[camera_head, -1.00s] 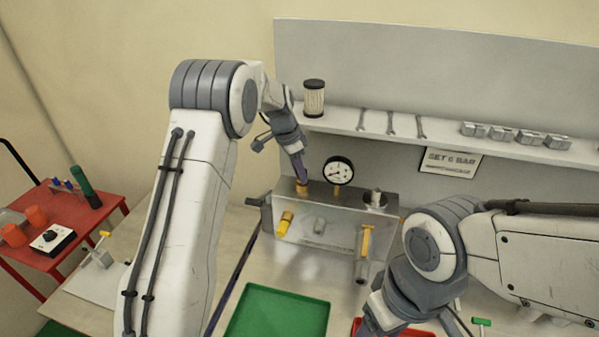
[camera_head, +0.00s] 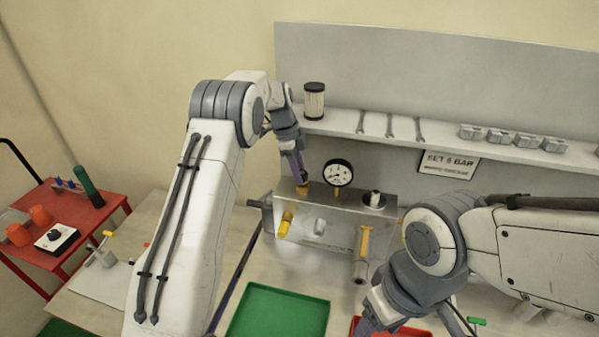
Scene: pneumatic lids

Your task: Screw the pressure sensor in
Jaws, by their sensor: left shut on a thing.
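The grey metal manifold block (camera_head: 336,228) stands on the bench below the shelf. My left gripper (camera_head: 299,176) points down at the top left of the block. It is shut on the pressure sensor, whose brass-coloured lower part (camera_head: 302,190) shows at the block's top face. The rest of the sensor is hidden by the fingers, and its thread cannot be seen. My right gripper (camera_head: 366,326) hangs low in front of the block, over the red tray. Its fingertips are at the picture's lower edge, so its opening is unclear.
A round pressure gauge (camera_head: 338,172) stands on the block close right of my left gripper. Yellow-handled fittings (camera_head: 285,224) stick out in front. A green tray (camera_head: 279,314) and a red tray (camera_head: 392,331) lie before it. The shelf (camera_head: 345,124) holds wrenches and a filter.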

